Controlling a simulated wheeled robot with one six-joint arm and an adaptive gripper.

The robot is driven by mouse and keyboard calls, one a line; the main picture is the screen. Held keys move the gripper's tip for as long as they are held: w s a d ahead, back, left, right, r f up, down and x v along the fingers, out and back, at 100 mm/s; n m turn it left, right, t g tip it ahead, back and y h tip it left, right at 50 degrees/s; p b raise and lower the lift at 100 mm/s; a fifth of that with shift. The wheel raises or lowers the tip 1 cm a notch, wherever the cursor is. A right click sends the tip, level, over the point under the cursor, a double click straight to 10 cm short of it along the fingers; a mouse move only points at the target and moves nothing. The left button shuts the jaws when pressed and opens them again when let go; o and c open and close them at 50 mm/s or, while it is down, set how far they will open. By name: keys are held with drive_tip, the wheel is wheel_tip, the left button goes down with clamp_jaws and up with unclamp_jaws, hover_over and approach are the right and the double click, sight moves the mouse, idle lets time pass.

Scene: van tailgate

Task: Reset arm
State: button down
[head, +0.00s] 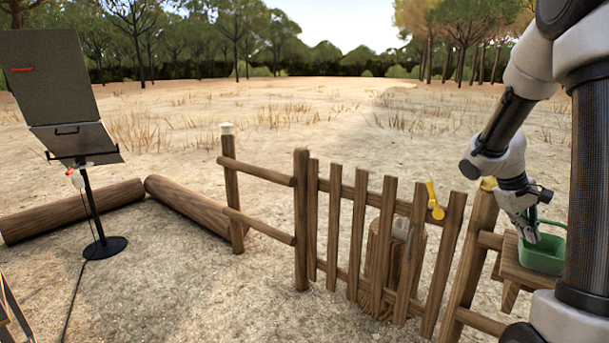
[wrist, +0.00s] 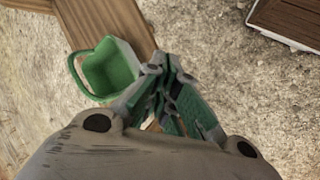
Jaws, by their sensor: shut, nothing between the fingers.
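My gripper (head: 530,232) is on the right in the head view, pointing down beside a green bucket (head: 546,252). In the wrist view my gripper (wrist: 160,68) has its fingers together with nothing between them. The green bucket also shows there (wrist: 110,70), just left of the fingertips, with its handle out to the left and no contents that I can make out. I cannot tell whether the fingers touch its rim.
The bucket stands on a wooden shelf (head: 512,268) by the fence. A picket gate (head: 360,235) with a yellow latch (head: 434,200) is left of it, a stump (head: 380,262) behind. Open sandy ground lies beyond.

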drive_tip(key=s+a+r+t+y, duration=0.2)
drive_tip(key=s+a+r, duration=0.4)
drive_tip(key=s+a, duration=0.3)
drive_tip(key=s+a+r+t+y, duration=0.3)
drive_tip(key=s+a+r, duration=0.3)
drive_tip(key=s+a, duration=0.4)
drive_tip(key=shift+a+r+t+y, duration=0.3)
drive_tip(key=shift+a+r+t, duration=0.1)
drive_tip(key=shift+a, duration=0.7)
